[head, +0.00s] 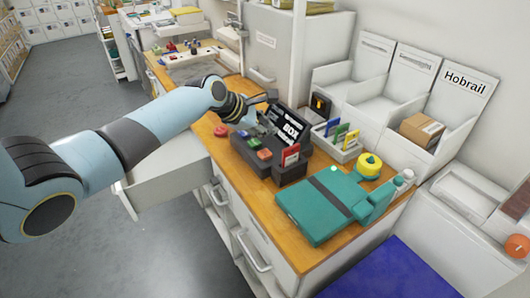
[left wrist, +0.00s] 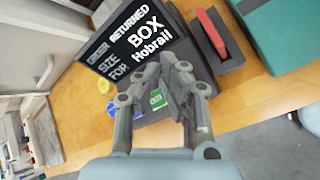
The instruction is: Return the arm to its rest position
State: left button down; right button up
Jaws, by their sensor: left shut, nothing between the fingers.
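My left arm comes in from the left in the head view and reaches over the wooden counter (head: 258,198). Its gripper (head: 264,108) is above the back of the counter, beside a black sign board (head: 291,130). In the left wrist view the gripper (left wrist: 176,70) has its fingers together with nothing between them. It is in front of the sign (left wrist: 128,42), whose white words include "RETURNED", "BOX" and "Hobrail". I cannot tell whether the fingers touch the sign. My right gripper is in neither view.
A dark holder (head: 258,158) with coloured cards stands below the gripper. A teal flat item (head: 318,208) and a yellow roll (head: 369,162) lie to the right. An open white drawer (head: 165,188) juts out under my arm. White bins (head: 410,95) line the back. Grey floor is clear at left.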

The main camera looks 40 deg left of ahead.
pick_arm(q)
jog(key=shift+s, duration=0.1)
jog(key=s+d+f+m+g, duration=0.15)
jog(key=s+d+m, duration=0.25)
jog(key=s+m, duration=0.4)
jog(key=s+d+r+m+g, duration=0.15)
jog(key=s+d+m, duration=0.35)
jog(key=s, duration=0.5)
jog(key=s+r+m+g+y, duration=0.1)
jog(key=s+r+m+y, duration=0.15)
jog(key=s+m, duration=0.45)
jog(key=s+r+m+g+y, duration=0.1)
jog(key=s+r+m, duration=0.3)
jog(key=s, duration=0.5)
jog(key=s+a+f+g+b, duration=0.15)
jog(key=f+b, duration=0.55)
jog(key=f, duration=1.3)
jog(key=s+a+f+b, duration=0.15)
jog(key=f+b, duration=0.55)
jog(key=f, duration=1.4)
jog(key=s+f+b, duration=0.5)
jog(key=s+f, duration=0.4)
jog(key=f, duration=0.4)
jog(key=s+a+f+g+b, duration=0.1)
jog(key=s+f+b, duration=0.4)
jog(key=s+f, duration=0.4)
notch_tip(320, 180, down, 4)
jog(key=shift+a+f, duration=0.1)
jog(key=shift+a, duration=0.15)
